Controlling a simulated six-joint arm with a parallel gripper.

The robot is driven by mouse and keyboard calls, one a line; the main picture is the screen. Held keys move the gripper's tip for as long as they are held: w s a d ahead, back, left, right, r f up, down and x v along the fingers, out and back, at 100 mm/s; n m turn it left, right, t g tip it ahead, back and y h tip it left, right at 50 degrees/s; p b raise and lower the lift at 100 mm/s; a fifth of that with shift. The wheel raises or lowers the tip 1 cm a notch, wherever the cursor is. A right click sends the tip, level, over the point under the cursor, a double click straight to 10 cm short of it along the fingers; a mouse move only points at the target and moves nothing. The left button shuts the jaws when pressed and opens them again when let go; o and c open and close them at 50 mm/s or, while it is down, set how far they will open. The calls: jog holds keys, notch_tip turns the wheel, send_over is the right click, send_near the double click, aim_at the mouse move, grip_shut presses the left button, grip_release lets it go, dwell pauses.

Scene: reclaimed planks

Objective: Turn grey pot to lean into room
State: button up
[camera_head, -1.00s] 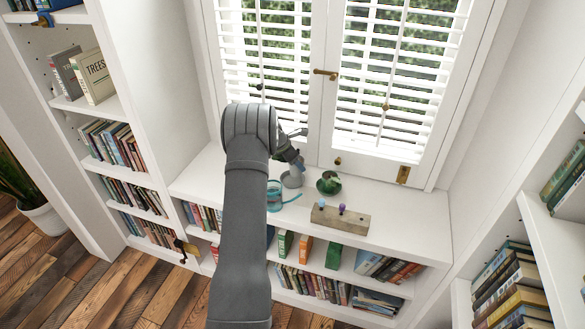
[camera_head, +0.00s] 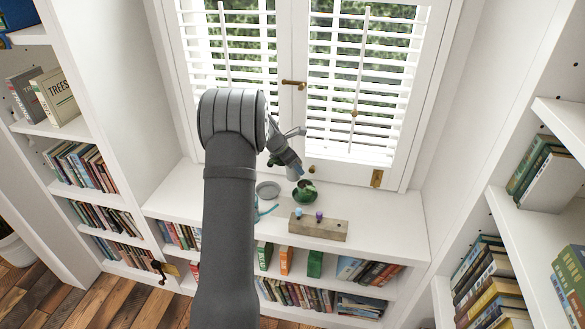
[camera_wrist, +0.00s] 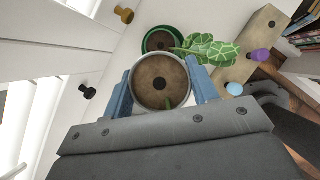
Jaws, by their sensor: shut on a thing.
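My gripper (camera_head: 297,167) is shut on the grey pot (camera_head: 293,173), above the white windowsill shelf and close to the window. In the wrist view the grey pot (camera_wrist: 136,87) sits between the two blue fingers (camera_wrist: 160,95), its round top full of brown soil with a small green shoot. Broad patterned leaves (camera_wrist: 210,48) show beyond its rim; I cannot tell which pot they grow from. A grey saucer (camera_head: 268,189) lies bare on the shelf, left of the pot. The pot's underside is hidden.
A green pot (camera_head: 308,197) stands just right of the held pot; its rim shows in the wrist view (camera_wrist: 147,45). A wooden block (camera_head: 325,229) with blue and purple knobs lies in front. A teal item (camera_head: 265,211) is partly behind my arm. The shelf's right end is clear.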

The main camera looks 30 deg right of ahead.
jog(key=shift+r, duration=0.6)
jog(key=w+a+f+n+t, duration=0.1)
jog(key=w+f+n, duration=0.1)
jog(key=w+f, duration=0.1)
jog(key=w+a+f+n+t, duration=0.1)
jog(key=w+a+f+n, duration=0.1)
jog(key=w+f, duration=0.1)
jog(key=w+a+f+n+t+y, duration=0.1)
jog(key=w+a+f+n, duration=0.1)
jog(key=w+f, duration=0.2)
jog(key=shift+w+a+f, duration=0.1)
jog(key=shift+a+f, duration=0.1)
jog(key=shift+f, duration=1.5)
jog(key=o, duration=1.4)
jog(key=shift+c, duration=0.2)
jog(key=v, duration=1.7)
jog(key=shift+a+r, duration=0.1)
jog(key=shift+a, duration=0.05)
